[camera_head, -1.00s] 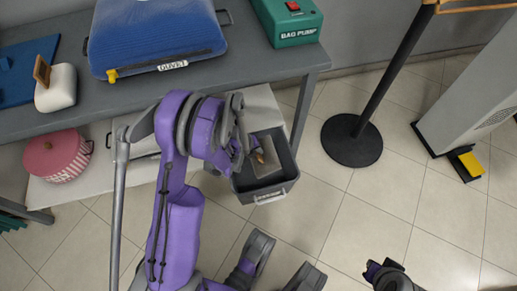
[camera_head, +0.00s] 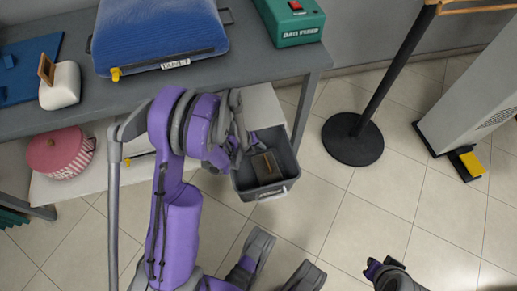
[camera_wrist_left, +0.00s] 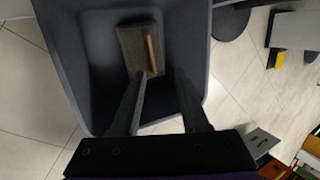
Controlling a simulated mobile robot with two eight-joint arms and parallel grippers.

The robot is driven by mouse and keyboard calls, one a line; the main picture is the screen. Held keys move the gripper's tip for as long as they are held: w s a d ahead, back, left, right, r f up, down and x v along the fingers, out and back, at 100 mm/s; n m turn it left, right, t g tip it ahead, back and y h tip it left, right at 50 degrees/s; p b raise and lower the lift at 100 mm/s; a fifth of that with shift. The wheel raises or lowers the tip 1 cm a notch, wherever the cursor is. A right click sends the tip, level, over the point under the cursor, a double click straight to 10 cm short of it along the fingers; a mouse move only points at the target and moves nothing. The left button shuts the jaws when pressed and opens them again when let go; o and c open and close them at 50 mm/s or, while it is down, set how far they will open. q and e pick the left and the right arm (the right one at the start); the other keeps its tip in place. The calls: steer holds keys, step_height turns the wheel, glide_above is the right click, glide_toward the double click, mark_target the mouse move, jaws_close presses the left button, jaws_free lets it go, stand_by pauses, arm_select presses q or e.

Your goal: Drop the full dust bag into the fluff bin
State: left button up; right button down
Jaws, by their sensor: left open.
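The fluff bin (camera_head: 280,192) is an open dark grey box with a pale front handle, on the floor by the table. The dust bag (camera_head: 266,166) is a grey-brown block lying inside it. In the left wrist view the bag (camera_wrist_left: 131,52) shows a tan strip and lies against the inside of the bin (camera_wrist_left: 72,62). My left gripper (camera_head: 245,148) is over the bin's left part. In the wrist view its fingers (camera_wrist_left: 163,76) are apart with nothing between them, and the bag is beyond the tips.
The grey table (camera_head: 270,62) above the bin carries a blue duvet bag (camera_head: 160,35) and a green bag pump (camera_head: 292,22). A pink striped round box (camera_head: 60,155) is below. A black stand base (camera_head: 352,140) is to the right. The tiled floor between is clear.

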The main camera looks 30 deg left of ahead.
arm_select(q)
steer(key=p+v, duration=0.2)
steer(key=v, duration=0.6)
arm_select(e)
steer(key=r, duration=0.3)
steer(key=shift+s, duration=0.2)
arm_select(q)
steer(key=shift+s, duration=0.1)
steer(key=s+d+r+n+y, duration=0.2)
steer(key=s+d+r+n, duration=1.25)
steer(key=n, duration=1.05)
step_height(320, 180, up, 22)
steer(key=a+p, duration=0.1)
steer(key=p, duration=1.8)
steer(key=shift+r+n+t, duration=0.15)
steer(key=shift+n+t, duration=0.25)
arm_select(e)
step_height(320, 180, up, 21)
steer(key=w+t, duration=0.1)
steer(key=shift+w+r, duration=0.2)
steer(key=shift+w, duration=0.2)
